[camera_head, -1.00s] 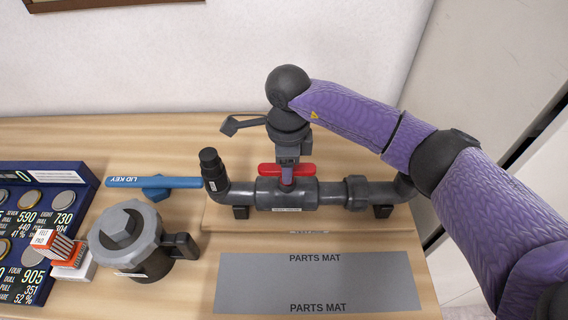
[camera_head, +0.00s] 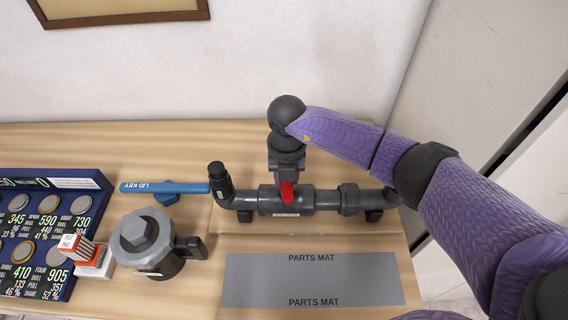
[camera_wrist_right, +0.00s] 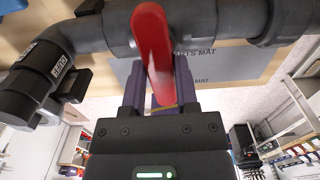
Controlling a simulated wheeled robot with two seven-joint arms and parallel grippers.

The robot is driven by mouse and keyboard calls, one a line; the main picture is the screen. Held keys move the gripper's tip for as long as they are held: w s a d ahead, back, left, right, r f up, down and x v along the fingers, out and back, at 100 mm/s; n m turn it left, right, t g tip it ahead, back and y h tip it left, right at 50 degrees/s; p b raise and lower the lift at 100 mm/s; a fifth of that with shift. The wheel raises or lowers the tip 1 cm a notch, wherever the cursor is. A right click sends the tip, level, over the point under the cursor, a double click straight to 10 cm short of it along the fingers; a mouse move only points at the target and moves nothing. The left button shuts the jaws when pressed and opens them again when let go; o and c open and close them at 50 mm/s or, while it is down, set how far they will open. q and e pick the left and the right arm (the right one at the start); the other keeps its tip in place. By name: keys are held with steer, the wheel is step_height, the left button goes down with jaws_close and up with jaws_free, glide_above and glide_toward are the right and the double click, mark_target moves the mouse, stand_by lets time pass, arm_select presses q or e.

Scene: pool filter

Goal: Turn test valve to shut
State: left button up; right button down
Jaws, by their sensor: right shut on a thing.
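The test valve is a dark grey pipe (camera_head: 322,200) fixed on the wooden board, with a red handle (camera_head: 288,192). In the head view the handle points across the pipe, toward the front. My right gripper (camera_head: 286,180) reaches down onto the handle from above and behind the pipe. In the right wrist view the red handle (camera_wrist_right: 153,50) stands between the two purple fingers of the right gripper (camera_wrist_right: 160,92), which is shut on it. The fingertips are partly hidden by the handle. My left gripper is in neither view.
A blue lid key (camera_head: 165,188) lies left of the pipe. A grey filter pot (camera_head: 147,240) stands front left, beside a small red and white box (camera_head: 92,258) and a dark blue coin board (camera_head: 35,287). A grey parts mat (camera_head: 312,281) lies bare in front.

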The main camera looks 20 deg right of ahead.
steer(key=c, duration=0.6)
jaws_free()
steer(key=shift+b, duration=0.35)
steer(key=shift+o, duration=0.4)
steer(key=shift+r, duration=0.1)
step_height(320, 180, up, 6)
steer(key=p, duration=0.5)
steer(key=shift+r, duration=0.1)
steer(key=shift+f, duration=0.2)
